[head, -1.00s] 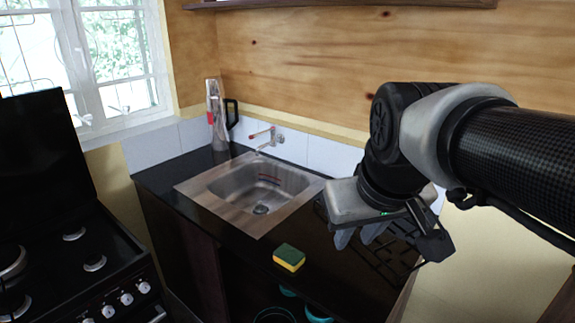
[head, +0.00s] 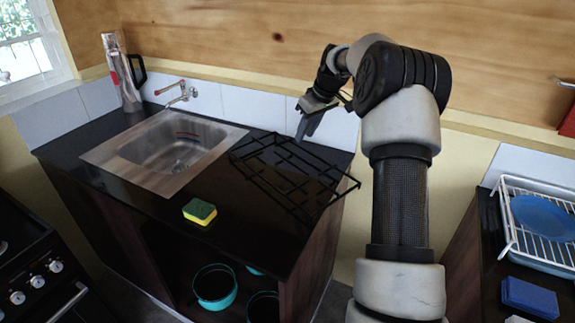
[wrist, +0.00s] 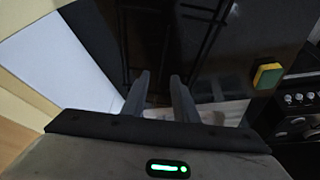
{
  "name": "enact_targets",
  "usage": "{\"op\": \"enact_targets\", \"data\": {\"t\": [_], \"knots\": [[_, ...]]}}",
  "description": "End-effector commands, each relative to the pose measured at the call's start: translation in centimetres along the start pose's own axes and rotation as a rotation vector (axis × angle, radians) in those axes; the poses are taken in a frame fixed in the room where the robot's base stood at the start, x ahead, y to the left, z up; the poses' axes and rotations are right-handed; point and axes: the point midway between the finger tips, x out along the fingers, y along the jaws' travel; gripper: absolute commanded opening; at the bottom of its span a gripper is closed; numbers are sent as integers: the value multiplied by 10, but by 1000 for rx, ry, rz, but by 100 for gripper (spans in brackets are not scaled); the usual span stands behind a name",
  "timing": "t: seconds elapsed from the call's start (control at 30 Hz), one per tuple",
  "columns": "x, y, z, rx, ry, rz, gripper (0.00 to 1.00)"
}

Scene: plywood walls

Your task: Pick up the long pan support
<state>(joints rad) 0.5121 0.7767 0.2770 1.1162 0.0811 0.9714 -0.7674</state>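The long pan support (head: 292,172) is a black wire-like grid lying flat on the dark counter, right of the sink. Its dark bars show faintly against the glossy black top in the wrist view (wrist: 208,32). My gripper (head: 304,128) is near the far end of the support, close to the tiled wall, fingers angled downward. In the wrist view my gripper (wrist: 158,74) has two grey fingers apart with nothing between them. Whether the fingertips touch the counter or the support cannot be told.
A steel sink (head: 128,177) is set in the counter, with a yellow-green sponge (head: 200,211) near the front edge. A metal flask (head: 122,75) stands at the back left. Teal pots (head: 215,287) sit below. A dish rack (head: 510,215) stands at the right, past a gap.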

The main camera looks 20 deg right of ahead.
Motion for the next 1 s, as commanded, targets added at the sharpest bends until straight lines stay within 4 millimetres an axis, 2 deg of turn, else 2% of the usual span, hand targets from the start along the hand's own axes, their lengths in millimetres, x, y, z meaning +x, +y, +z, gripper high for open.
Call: {"op": "enact_targets", "data": {"t": [0.2, 0.4, 0.5, 0.73, 1.0], "knots": [[48, -2, 0, 0, -4, -3, 27], [88, -2, 0, 0, -4, -2, 27], [102, -2, 0, 1, -2, 0, 27], [117, -3, 0, 1, -3, -1, 27], [155, -9, -3, 0, -2, -1, 27]]}}
